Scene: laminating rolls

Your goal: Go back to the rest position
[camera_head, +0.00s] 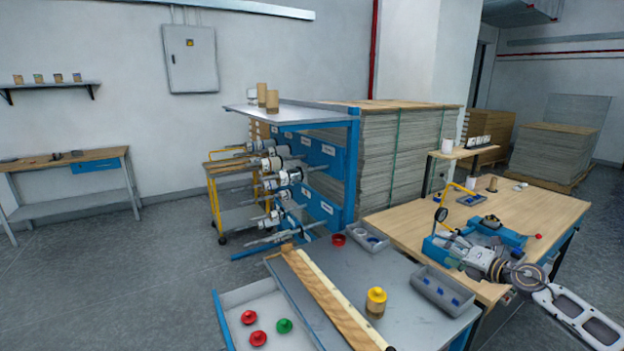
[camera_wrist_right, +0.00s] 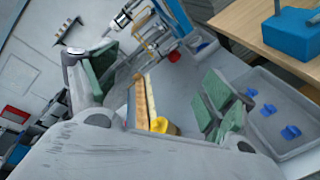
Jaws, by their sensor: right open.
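My right gripper (camera_head: 462,254) is at the right in the head view, over the near edge of the wooden workbench (camera_head: 545,205). In the right wrist view the gripper (camera_wrist_right: 155,90) has its two green-padded fingers wide apart, with nothing between them. Past the fingers show the yellow-topped piece (camera_wrist_right: 160,125) and the wooden strip (camera_wrist_right: 146,100), lower down on the cart. My left gripper is not in view.
A blue roll rack (camera_head: 325,185) stands behind. Floor at left is clear.

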